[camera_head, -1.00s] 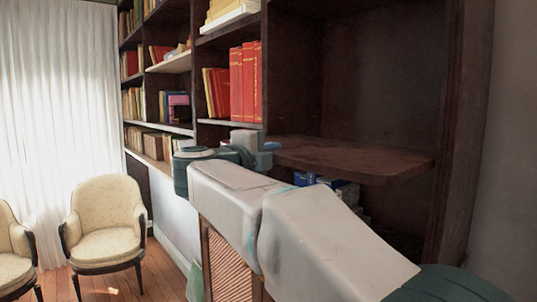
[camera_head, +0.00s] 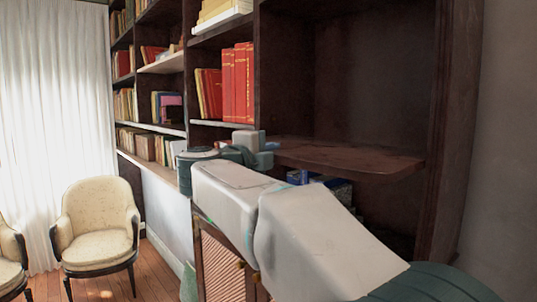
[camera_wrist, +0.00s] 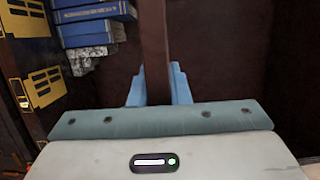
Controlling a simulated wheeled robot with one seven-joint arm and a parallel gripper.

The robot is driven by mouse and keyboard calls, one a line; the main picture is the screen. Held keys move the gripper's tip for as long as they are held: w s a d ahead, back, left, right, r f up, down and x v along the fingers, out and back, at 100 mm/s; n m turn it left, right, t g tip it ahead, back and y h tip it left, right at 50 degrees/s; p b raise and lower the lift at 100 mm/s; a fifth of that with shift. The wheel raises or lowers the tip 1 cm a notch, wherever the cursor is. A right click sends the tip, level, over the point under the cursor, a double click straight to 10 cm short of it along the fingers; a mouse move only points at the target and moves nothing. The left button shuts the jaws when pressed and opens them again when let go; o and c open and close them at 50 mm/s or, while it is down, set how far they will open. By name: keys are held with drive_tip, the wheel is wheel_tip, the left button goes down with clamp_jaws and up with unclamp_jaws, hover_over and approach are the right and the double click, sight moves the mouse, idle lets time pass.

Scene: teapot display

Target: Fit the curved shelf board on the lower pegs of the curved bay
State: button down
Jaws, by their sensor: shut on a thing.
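The curved shelf board (camera_head: 350,158) is dark brown and lies roughly level across the curved bay (camera_head: 365,75) in the head view. Its right end is close to the bay's right upright; I cannot tell whether they touch. My gripper (camera_head: 262,150) is shut on the board's left front part. In the wrist view the board (camera_wrist: 154,45) shows edge-on as a narrow brown strip between the blue fingers of my gripper (camera_wrist: 158,88). The lower pegs cannot be made out, and the board's underside is hidden in the head view.
Blue books (camera_wrist: 95,22) are in the space below the board. Red books (camera_head: 238,85) stand in the bay to the left. A brass-coloured lattice panel (camera_head: 222,265) is below my arm. A cream chair (camera_head: 98,230) stands on the floor at left.

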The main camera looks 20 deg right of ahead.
sight(285, 151)
drive_tip(key=shift+w+d+r+p, duration=0.1)
drive_tip(key=shift+w+d+p, duration=0.45)
drive_tip(key=shift+d, duration=1.65)
drive_tip(key=shift+w+d+p, duration=0.3)
drive_tip(key=shift+w+d, duration=0.55)
drive_tip(key=shift+d, duration=1.3)
drive_tip(key=shift+w+d+r+p, duration=0.1)
drive_tip(key=shift+w+d+p, duration=0.45)
drive_tip(key=shift+d, duration=1.65)
drive_tip(key=c, duration=1.3)
unclamp_jaws()
drive_tip(key=shift+w, duration=0.15)
drive_tip(key=shift+f, duration=0.3)
drive_tip(key=shift+s+a+b, duration=0.25)
drive_tip(key=shift+a+b, duration=0.15)
drive_tip(key=shift+a, duration=0.05)
drive_tip(key=b+v, duration=0.2)
drive_tip(key=v, duration=1.1)
drive_tip(key=shift+d+r+b, duration=0.1)
drive_tip(key=shift+r+b, duration=0.05)
drive_tip(key=shift+b, duration=0.25)
